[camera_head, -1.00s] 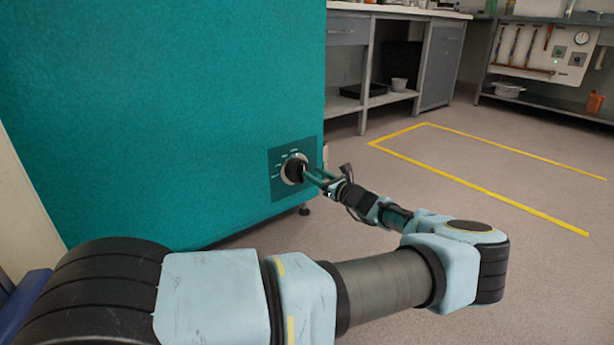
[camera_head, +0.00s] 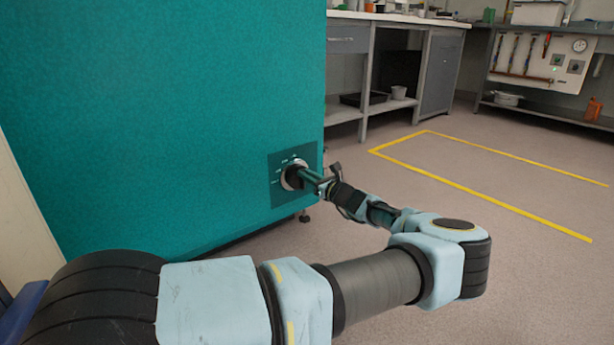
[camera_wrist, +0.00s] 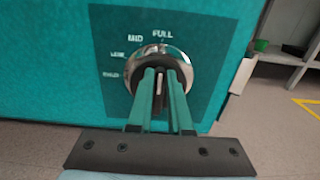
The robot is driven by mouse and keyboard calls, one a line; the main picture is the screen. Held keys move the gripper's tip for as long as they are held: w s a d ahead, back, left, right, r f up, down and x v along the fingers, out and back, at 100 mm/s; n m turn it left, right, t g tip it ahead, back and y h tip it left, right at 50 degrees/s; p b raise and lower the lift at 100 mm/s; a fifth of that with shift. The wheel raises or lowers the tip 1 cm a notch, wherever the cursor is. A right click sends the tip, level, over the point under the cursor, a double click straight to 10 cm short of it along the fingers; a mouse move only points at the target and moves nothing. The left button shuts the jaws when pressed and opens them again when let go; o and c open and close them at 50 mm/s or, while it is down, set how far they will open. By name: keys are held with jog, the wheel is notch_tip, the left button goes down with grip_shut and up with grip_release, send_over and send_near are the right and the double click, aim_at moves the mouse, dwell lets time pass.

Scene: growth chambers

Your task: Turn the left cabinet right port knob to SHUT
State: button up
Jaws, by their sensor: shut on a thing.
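The port knob (camera_wrist: 164,53) has a silver round base and a dark grip bar. It sits on a dark green panel (camera_wrist: 204,60) on the teal cabinet (camera_wrist: 45,65). The labels SHUT, LOW, MID and FULL run around its left and top. In the wrist view, my gripper (camera_wrist: 161,80) has its two green fingers on either side of the bar and is shut on it. The bar points roughly up, near FULL; the fingers hide part of it. In the head view, my gripper (camera_head: 306,178) meets the knob (camera_head: 289,173) at the cabinet's lower right corner.
Open floor (camera_head: 400,270) with a yellow marked outline (camera_head: 500,198) lies to the right. A grey bench (camera_head: 440,68) and a shelf unit (camera_head: 550,112) stand at the back. A cabinet foot (camera_head: 304,216) shows below the panel.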

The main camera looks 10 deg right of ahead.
aim_at(294, 181)
grip_shut()
jog(key=shift+n+p, duration=0.3)
jog(key=n+p, duration=0.1)
jog(key=n, duration=0.3)
jog(key=a+f+n+p, duration=0.1)
jog(key=n, duration=0.3)
jog(key=s+a+n+p, duration=0.1)
jog(key=n, duration=0.3)
jog(key=shift+a+f+n, duration=0.15)
jog(key=shift+f+n, duration=0.25)
jog(key=shift+s+a+f+n+b, duration=0.1)
jog(key=shift+f+n+b, duration=0.2)
jog(key=shift+n, duration=0.85)
jog(key=shift+f+n+b, duration=0.2)
jog(key=shift+n+b, duration=0.05)
jog(key=shift+n, duration=0.9)
jog(key=o, duration=0.6)
grip_release()
